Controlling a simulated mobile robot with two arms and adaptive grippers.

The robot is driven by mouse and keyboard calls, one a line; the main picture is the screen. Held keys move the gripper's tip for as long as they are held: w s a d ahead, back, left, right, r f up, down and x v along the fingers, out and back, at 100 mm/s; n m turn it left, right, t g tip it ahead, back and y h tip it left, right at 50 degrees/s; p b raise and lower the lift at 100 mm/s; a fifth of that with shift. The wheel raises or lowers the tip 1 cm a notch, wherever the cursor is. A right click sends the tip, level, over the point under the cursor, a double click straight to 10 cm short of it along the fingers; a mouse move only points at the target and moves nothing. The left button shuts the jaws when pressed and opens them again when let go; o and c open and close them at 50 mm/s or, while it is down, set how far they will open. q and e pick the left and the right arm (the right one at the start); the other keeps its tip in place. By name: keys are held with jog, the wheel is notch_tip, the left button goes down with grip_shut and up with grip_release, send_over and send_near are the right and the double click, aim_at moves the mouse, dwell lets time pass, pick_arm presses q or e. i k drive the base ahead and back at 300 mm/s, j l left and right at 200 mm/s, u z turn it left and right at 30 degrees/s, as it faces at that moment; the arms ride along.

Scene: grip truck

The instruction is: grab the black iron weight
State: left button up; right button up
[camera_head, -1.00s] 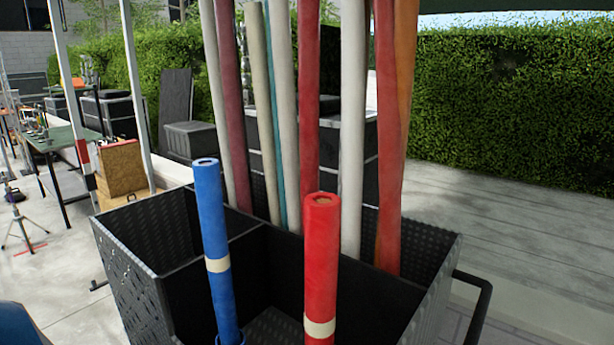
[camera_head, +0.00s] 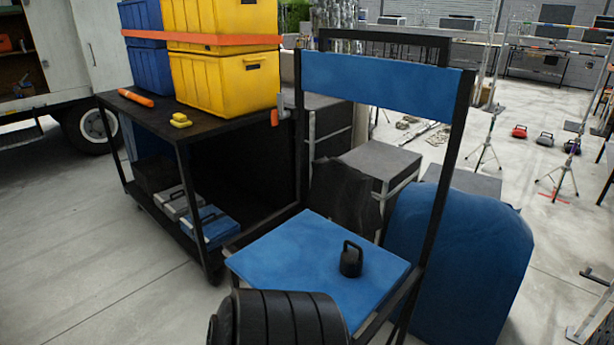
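A small black weight (camera_head: 351,262) with a loop handle on top stands upright on the blue seat (camera_head: 290,258) of a black-framed cart or chair, toward the seat's right side. Nothing touches its handle. Neither of my grippers is visible in the head view, so their position relative to the weight does not show.
A black ribbed rounded object (camera_head: 285,322) covers the seat's front edge. The frame's blue back panel (camera_head: 385,84) rises behind the weight. A large blue rounded object (camera_head: 455,258) stands at right. A black cart (camera_head: 235,128) with yellow bins (camera_head: 225,85) is left. Floor at lower left is clear.

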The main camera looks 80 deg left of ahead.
aim_at(352, 260)
jog(key=u, duration=2.1)
